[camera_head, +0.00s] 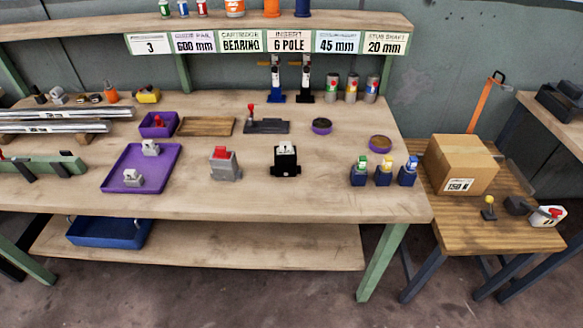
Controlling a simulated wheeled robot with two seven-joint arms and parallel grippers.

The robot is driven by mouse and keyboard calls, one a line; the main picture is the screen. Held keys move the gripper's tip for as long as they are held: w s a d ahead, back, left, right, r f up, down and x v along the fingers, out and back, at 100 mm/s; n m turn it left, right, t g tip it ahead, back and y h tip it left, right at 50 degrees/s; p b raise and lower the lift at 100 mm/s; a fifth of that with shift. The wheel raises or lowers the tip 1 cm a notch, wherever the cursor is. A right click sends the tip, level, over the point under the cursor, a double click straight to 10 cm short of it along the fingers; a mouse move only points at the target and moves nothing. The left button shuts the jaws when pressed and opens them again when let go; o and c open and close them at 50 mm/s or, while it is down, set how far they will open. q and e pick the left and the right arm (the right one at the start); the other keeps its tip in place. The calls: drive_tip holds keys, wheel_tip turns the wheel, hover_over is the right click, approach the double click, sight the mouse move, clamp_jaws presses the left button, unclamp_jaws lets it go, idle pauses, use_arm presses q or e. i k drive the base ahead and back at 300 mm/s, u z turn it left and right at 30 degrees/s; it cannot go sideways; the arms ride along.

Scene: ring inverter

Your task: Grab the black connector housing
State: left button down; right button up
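The black connector housing (286,161) is most likely the small black block with a white top piece that stands upright near the front middle of the workbench. Nothing touches it. A grey block with a red top (223,163) stands to its left, a clear gap apart. Neither of my grippers shows in the head view.
The workbench top (250,201) is bare along the front edge. A purple tray (170,183) with grey parts lies left. Several small blue and dark holders (384,173) stand right. A dark plate (268,127) lies behind. A cardboard box (462,163) sits on the lower side table.

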sight(285, 165)
drive_tip(key=z, duration=1.35)
drive_tip(key=i, duration=0.9)
drive_tip(key=u, duration=2.55)
